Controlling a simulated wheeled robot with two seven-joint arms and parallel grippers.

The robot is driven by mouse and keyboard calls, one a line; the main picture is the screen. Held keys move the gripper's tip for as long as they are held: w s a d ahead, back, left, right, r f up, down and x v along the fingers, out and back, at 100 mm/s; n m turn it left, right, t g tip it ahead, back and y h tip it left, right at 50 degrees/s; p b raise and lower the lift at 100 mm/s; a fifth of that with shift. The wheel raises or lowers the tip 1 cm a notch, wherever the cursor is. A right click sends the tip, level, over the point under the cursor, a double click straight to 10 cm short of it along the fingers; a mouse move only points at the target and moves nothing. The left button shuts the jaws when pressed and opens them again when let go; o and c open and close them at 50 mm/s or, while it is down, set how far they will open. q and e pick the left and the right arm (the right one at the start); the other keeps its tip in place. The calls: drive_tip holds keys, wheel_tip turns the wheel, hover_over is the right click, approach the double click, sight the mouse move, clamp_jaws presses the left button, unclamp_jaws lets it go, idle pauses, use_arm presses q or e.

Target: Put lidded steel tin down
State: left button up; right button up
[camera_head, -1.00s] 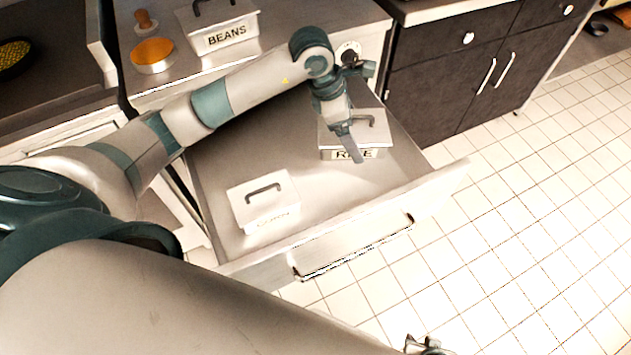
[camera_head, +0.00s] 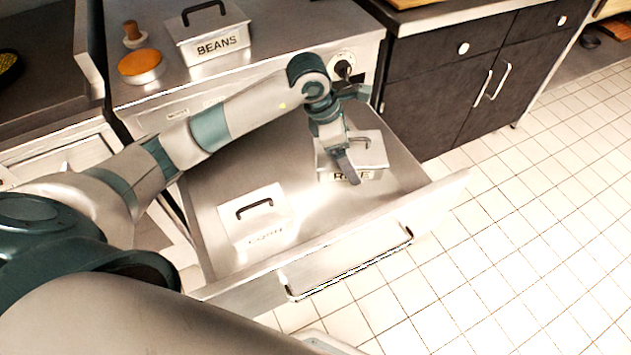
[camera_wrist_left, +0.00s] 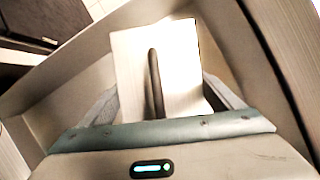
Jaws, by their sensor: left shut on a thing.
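A lidded steel tin (camera_head: 373,152) labelled RICE is inside the open drawer, at its right side near the back. My left gripper (camera_head: 346,168) reaches down over it and is shut on it, partly covering its lid and label. In the left wrist view the tin's pale lid (camera_wrist_left: 185,70) and dark bar handle (camera_wrist_left: 154,80) lie between the two fingers (camera_wrist_left: 165,100). I cannot tell whether the tin's base touches the drawer floor. My right gripper is not in view.
The drawer (camera_head: 200,222) also holds another lidded tin (camera_head: 265,228) at front left, its label washed out. Bare drawer floor lies between the tins. A BEANS tin (camera_head: 222,42) and an orange-topped round item (camera_head: 141,66) stand on the counter. Dark cabinets (camera_head: 440,95) stand right.

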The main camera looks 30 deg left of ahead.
use_arm(q)
drive_tip(key=shift+f, duration=2.85)
drive_tip(key=shift+f, duration=0.1)
drive_tip(key=shift+f, duration=1.8)
drive_tip(key=o, duration=1.5)
drive_tip(key=shift+f, duration=0.15)
drive_tip(key=shift+c, duration=0.2)
drive_tip(key=shift+v, duration=6.1)
